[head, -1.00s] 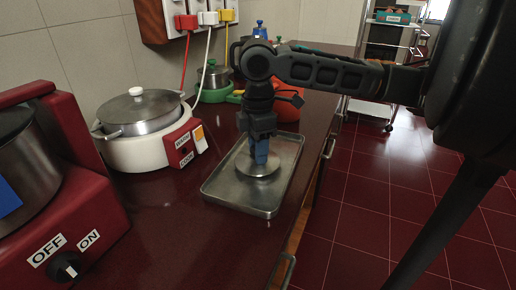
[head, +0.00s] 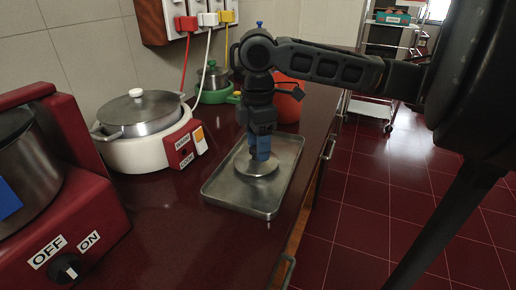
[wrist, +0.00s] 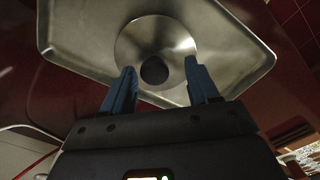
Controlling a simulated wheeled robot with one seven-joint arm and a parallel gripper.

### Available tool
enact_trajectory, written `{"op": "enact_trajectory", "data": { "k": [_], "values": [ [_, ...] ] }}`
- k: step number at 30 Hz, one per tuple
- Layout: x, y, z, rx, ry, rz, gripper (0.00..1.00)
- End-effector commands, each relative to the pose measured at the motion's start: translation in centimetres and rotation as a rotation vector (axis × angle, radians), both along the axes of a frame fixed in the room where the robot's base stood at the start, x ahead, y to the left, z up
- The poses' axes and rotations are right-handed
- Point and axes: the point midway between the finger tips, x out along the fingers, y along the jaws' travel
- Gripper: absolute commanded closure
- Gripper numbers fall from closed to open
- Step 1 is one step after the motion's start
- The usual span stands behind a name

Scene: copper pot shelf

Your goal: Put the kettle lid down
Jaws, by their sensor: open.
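The kettle lid is a round metal disc (head: 257,168) lying flat in the metal tray (head: 234,204) on the counter. In the wrist view the lid (wrist: 180,43) shows its dark round knob (wrist: 154,71) facing up. My gripper (head: 261,157) points down just over the lid. In the wrist view its blue fingers (wrist: 161,82) are apart, one on each side of the knob, with a gap showing to it. The fingertips hide part of the lid in the head view.
A white cooker with a lidded pot (head: 145,113) stands left of the tray. A red appliance with an OFF/ON knob (head: 65,268) is at the near left. A green-based pot (head: 212,83) and an orange-red container (head: 289,99) are behind. Bare counter lies in front of the tray.

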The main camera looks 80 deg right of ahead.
Motion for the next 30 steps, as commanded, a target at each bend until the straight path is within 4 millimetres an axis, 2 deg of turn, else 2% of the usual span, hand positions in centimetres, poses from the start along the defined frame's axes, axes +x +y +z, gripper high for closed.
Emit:
{"op": "enact_trajectory", "data": {
  "k": [3,9,15,20,30],
  "values": [
    [0.1,0.0,2.7,-0.003,-0.003,0.002,0.40],
    [0.1,0.0,6.7,-0.002,-0.002,0.002,0.40],
    [0.1,0.0,9.3,0.000,-0.001,0.002,0.40],
    [0.0,0.0,10.0,-0.001,-0.001,0.001,0.40],
    [0.0,0.0,10.0,0.001,-0.001,0.001,0.40]
  ]
}}
